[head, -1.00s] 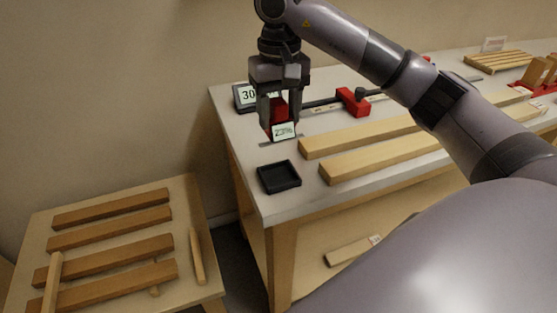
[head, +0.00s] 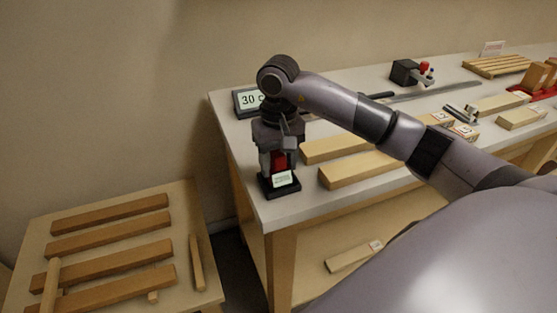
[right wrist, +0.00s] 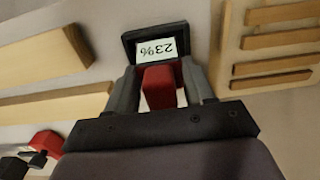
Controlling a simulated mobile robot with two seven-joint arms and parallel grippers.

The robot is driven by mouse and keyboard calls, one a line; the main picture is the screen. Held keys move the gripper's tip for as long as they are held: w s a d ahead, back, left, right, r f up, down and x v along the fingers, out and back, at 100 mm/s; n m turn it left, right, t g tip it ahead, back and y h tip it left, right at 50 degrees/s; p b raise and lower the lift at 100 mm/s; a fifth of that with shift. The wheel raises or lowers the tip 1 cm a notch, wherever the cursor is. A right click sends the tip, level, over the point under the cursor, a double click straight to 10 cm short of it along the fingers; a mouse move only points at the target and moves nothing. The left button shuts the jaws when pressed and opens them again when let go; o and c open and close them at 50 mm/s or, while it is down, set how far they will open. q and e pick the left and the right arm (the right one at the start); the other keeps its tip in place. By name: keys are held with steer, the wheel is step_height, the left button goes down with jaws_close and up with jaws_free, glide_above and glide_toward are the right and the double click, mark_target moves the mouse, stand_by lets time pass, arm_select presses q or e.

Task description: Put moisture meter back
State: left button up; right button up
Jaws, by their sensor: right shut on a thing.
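The moisture meter has a red body and a pale display; in the head view the meter (head: 280,164) is upright between the fingers of my right gripper (head: 278,170). In the right wrist view the meter (right wrist: 158,87) is between the two fingers, and its display reads 23%. The small black tray (head: 281,191) is directly below the meter near the bench's front left corner. The meter's lower end is at or just inside the tray; I cannot tell whether it touches the tray floor. My left gripper is not in view.
A black display (head: 247,101) reading 30 stands behind my right gripper. Long wooden bars (head: 358,170) lie just right of the tray. A lower side table (head: 120,233) with several wooden strips stands at the left. My right arm crosses above the bench.

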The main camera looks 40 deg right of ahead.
steer(key=shift+f, duration=0.25)
steer(key=o, duration=1.2)
steer(key=shift+c, duration=0.2)
steer(key=shift+r, duration=0.15)
step_height(320, 180, up, 12)
steer(key=shift+r, duration=0.1)
steer(key=shift+s, duration=0.1)
